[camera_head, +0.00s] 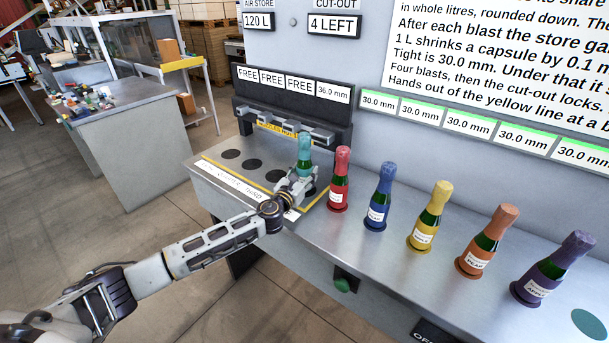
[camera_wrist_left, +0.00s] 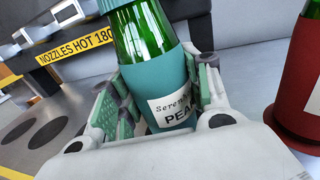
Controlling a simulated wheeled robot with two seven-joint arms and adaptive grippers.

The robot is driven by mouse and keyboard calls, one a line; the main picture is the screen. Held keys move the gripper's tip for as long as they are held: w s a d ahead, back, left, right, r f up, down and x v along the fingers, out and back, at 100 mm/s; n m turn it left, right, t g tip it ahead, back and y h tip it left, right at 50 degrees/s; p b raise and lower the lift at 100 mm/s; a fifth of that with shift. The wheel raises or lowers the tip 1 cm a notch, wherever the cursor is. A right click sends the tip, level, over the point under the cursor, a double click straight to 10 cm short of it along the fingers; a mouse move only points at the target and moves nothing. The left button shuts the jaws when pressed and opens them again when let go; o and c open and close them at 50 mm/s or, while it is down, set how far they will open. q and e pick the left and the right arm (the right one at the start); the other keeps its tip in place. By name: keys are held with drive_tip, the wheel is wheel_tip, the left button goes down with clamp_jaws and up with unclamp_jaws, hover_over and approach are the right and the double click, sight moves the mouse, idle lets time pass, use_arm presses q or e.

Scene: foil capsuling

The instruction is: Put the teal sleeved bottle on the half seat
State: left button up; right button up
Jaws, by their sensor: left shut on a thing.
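The teal sleeved bottle (camera_head: 304,150) has green glass and a teal capsule. It stands about upright at the right end of the nozzle station. In the left wrist view its teal sleeve (camera_wrist_left: 160,82) has a white label, partly covered. My left gripper (camera_head: 296,187) is shut on it, with green pads (camera_wrist_left: 165,100) on both sides of the sleeve. The bottle's base is hidden. Dark round seats (camera_head: 253,164) show bare on the station plate. I cannot tell which spot is the half seat. My right gripper is out of view.
A red bottle (camera_head: 340,180) stands close to the right of the held one. Blue, yellow, orange and purple bottles (camera_head: 545,270) follow along the bench. Nozzles (camera_head: 290,130) overhang the station's back. Displays above read FREE three times and 36.0 mm. A teal disc (camera_head: 590,323) lies bare at lower right.

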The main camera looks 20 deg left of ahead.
use_arm(q)
drive_tip(key=o, duration=1.3)
drive_tip(key=shift+f, duration=0.1)
drive_tip(key=shift+o, duration=0.2)
drive_tip(key=shift+s, duration=0.1)
